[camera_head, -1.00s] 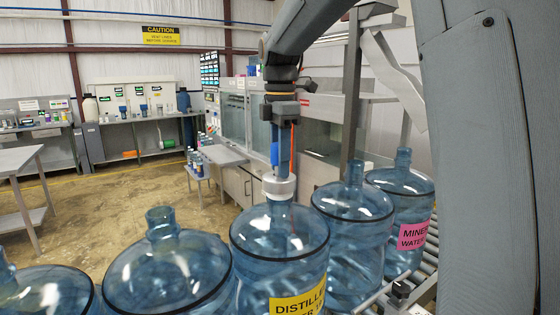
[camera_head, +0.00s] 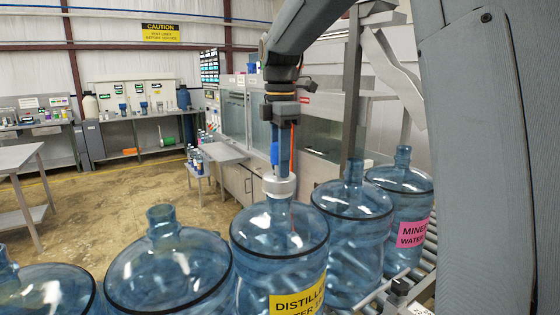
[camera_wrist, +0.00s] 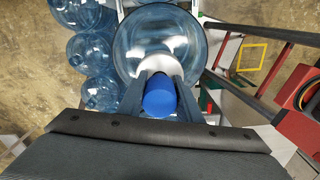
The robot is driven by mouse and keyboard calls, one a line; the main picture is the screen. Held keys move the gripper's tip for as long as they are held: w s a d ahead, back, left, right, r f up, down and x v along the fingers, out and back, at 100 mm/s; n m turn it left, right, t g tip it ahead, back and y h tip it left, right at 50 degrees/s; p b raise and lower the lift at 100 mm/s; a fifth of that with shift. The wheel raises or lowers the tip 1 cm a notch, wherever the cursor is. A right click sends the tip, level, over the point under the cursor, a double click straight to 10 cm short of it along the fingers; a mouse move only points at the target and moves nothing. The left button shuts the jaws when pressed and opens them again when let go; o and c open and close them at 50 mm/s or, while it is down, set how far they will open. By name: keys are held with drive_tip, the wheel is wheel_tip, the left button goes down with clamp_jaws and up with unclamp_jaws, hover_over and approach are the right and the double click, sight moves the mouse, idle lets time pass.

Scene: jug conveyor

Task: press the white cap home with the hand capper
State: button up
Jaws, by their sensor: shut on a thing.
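My gripper (camera_head: 284,165) points straight down and is shut on the hand capper, whose blue handle (camera_wrist: 160,98) shows between the fingers in the wrist view. The capper's pale round head (camera_head: 279,187) sits over the neck of the blue jug with the yellow "DISTILLED" label (camera_head: 298,299). In the wrist view the white head (camera_wrist: 158,56) also lies over that jug (camera_wrist: 158,25). The capper looks upright in the head view. I cannot make out the white cap apart from the head; it is hidden or blends with it.
Open-necked blue jugs stand close on both sides: one at left (camera_head: 165,270), one at right (camera_head: 354,240), and one with a pink label (camera_head: 402,205). Conveyor rollers (camera_head: 430,245) show at right. A bench (camera_head: 225,154) and cabinets stand behind.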

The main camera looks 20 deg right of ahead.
idle(0.4)
drive_tip(key=shift+r, duration=3.75)
